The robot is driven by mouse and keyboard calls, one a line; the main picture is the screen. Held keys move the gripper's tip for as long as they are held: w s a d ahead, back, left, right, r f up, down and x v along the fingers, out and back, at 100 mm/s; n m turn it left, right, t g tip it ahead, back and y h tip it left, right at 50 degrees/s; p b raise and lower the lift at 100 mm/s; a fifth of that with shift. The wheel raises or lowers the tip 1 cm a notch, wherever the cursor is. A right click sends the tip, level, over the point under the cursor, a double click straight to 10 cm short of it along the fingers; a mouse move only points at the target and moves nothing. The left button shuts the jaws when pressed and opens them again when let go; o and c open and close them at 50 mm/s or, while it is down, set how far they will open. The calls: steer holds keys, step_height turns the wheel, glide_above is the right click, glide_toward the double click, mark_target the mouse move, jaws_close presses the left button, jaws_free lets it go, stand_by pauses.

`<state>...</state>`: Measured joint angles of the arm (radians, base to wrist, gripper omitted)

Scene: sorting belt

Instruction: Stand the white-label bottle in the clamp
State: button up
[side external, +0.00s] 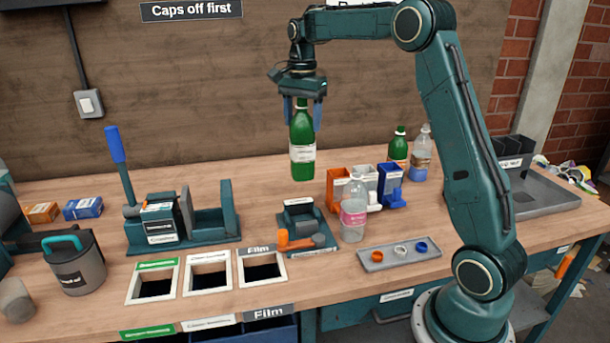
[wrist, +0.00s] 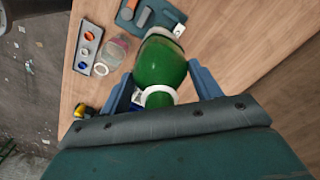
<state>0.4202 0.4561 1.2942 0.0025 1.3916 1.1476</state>
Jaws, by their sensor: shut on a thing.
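My gripper (side external: 303,108) is shut on a green bottle with a white label (side external: 302,153) and holds it upright above the bench. In the wrist view the green bottle (wrist: 160,62) is between the two blue fingers of my gripper (wrist: 163,92), held near its neck. The clamp (side external: 303,222) appears to be the small teal fixture with an orange handle (side external: 293,240), standing on the bench below the held bottle. It shows partly in the wrist view (wrist: 150,14), with the bottle covering some of it. I cannot see anything in the clamp.
A clear bottle with a pink label (side external: 353,212) stands just right of the clamp. A grey tray of caps (side external: 390,258) lies in front. Orange, white and blue holders (side external: 340,187) stand behind. A teal press with a blue lever (side external: 117,150) and three framed openings (side external: 207,272) are to the left.

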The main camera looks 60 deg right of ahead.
mark_target(302, 171)
steer(key=shift+f, duration=7.55)
steer(key=o, duration=1.3)
steer(key=shift+c, duration=0.2)
step_height(302, 171, up, 13)
steer(key=shift+f, duration=0.15)
steer(key=shift+r, duration=0.55)
